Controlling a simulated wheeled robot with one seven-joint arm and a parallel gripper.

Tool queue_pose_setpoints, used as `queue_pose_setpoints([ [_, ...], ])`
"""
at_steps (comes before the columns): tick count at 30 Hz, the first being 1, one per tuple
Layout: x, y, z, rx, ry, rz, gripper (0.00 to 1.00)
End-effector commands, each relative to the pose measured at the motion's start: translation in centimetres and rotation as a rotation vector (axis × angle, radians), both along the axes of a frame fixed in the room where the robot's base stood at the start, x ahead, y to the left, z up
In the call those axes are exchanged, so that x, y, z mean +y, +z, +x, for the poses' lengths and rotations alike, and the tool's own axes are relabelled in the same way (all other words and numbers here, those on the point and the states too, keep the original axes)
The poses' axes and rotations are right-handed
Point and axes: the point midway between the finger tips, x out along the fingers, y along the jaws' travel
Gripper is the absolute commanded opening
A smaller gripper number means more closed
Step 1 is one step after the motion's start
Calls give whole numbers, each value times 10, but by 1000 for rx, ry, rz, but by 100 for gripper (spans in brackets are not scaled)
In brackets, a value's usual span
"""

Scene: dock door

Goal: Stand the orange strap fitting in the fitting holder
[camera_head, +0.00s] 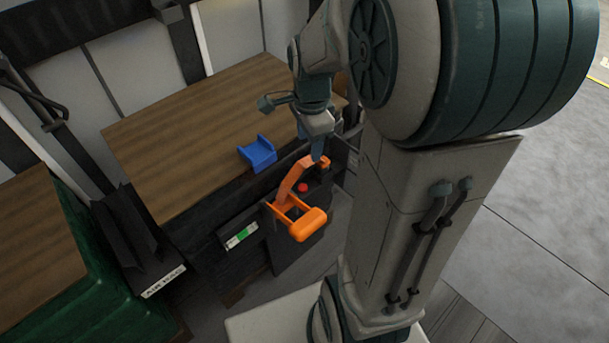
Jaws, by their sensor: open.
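The orange strap fitting (289,188) is a curved arm with a frame and a thick rounded bar at its lower end. It shows at the front side of the wooden-topped bench, tilted; what bears it is unclear. My gripper (318,151) points down just above the fitting's upper end, with its jaws open. One finger shows most clearly; whether it touches the fitting cannot be told. A blue saddle-shaped piece (257,153) with raised ends sits at the bench's front edge. It may be the fitting holder, but I cannot tell for sure.
The wooden bench top (185,125) is largely bare. A black labelled rack (130,230) stands at left, beside a green bin (90,255). A wall with dark posts is behind the bench. Open floor (535,240) lies right.

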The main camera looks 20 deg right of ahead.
Motion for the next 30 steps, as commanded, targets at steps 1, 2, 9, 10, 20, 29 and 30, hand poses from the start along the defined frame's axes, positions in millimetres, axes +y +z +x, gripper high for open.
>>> queue_pose_setpoints([
  [1, 7, 6, -9, -10, 118, -10, 52],
  [2, 11, 8, -15, -13, 196, -15, 52],
  [9, 38, 23, -61, -41, 811, -73, 52],
  [10, 40, 24, -66, -44, 887, -81, 52],
  [20, 58, 27, -108, -63, 1459, -152, 52],
  [29, 59, 26, -113, -62, 1520, -158, 52],
  [30, 59, 26, -112, -62, 1520, -158, 52],
])
